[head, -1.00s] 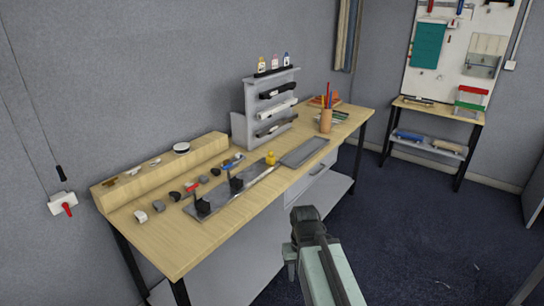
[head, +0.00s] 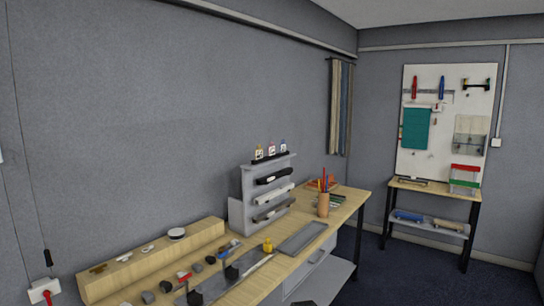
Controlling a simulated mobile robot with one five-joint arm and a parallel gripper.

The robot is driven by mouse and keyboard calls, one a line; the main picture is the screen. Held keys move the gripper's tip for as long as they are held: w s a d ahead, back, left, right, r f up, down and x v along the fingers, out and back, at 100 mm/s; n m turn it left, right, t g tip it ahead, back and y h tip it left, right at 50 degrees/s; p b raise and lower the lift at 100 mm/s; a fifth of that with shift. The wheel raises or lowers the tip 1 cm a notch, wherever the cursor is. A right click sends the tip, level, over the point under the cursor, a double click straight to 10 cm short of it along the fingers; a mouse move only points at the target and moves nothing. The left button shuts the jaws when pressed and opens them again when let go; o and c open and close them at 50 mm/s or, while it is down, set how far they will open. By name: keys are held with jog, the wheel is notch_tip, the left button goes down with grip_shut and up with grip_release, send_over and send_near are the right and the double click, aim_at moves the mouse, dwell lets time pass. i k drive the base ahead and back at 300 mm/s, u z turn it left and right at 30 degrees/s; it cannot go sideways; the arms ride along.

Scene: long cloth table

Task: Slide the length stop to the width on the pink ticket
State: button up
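On the table's front part lies a long grey metal strip (head: 250,259) with two black upright blocks, a nearer one (head: 195,297) and a farther one (head: 232,272). I cannot tell whether either block is the length stop. The nearer block is partly cut off by the bottom edge. I cannot make out a pink ticket. Small pale items with coloured tops (head: 271,150) stand on the grey rack, too small to read. My gripper's fingers are not visible; only a dark sliver, probably of my arm, shows at the bottom edge.
The wooden table (head: 345,211) runs along the wall. It holds a wooden block (head: 150,262), a grey rack (head: 240,215), a yellow figure (head: 267,245), a grey tray (head: 302,238) and a pencil cup (head: 323,205). A pegboard (head: 430,160) hangs above a shelf table (head: 433,188). Dark floor (head: 400,270) is open at right.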

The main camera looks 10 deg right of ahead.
aim_at(267, 246)
jog(key=u, duration=0.05)
jog(key=k, duration=0.45)
jog(key=z, duration=0.6)
jog(key=i, duration=1.6)
jog(key=u, duration=0.5)
